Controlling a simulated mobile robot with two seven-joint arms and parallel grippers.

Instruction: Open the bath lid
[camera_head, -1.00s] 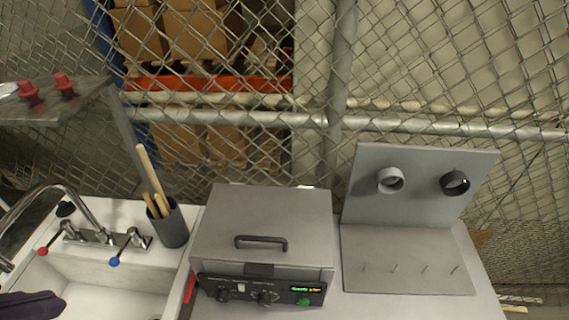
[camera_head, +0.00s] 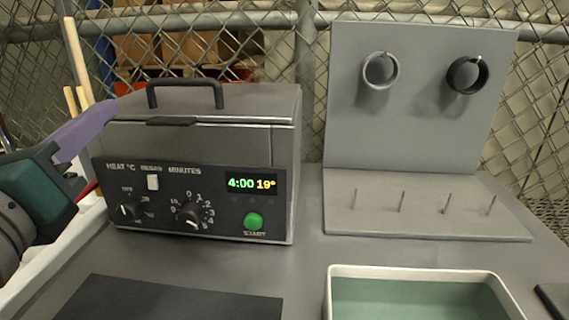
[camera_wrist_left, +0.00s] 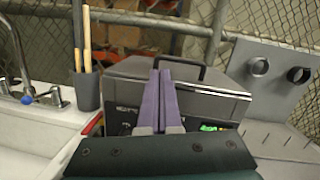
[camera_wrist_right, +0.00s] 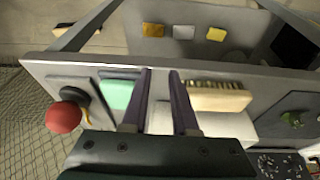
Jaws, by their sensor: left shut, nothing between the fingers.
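The bath (camera_head: 200,170) is a grey box with a dark control panel, and it stands on the bench in the head view. Its lid (camera_head: 255,103) lies closed on top, with a dark bar handle (camera_head: 187,86). In the left wrist view the lid (camera_wrist_left: 222,87) and handle (camera_wrist_left: 187,62) are beyond the fingers. My left gripper (camera_head: 112,106) is shut and empty, at the bath's left side near the lid's front left corner; contact is unclear. Its purple fingers (camera_wrist_left: 162,74) lie together in the left wrist view. My right gripper (camera_wrist_right: 160,72) is open and empty, outside the head view.
A grey panel (camera_head: 420,90) with two rings and a pegged base (camera_head: 430,225) stand right of the bath. A green-bottomed tray (camera_head: 420,300) and a black mat (camera_head: 170,300) lie in front. The right wrist view shows a red ball (camera_wrist_right: 63,117) and a brush (camera_wrist_right: 217,97).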

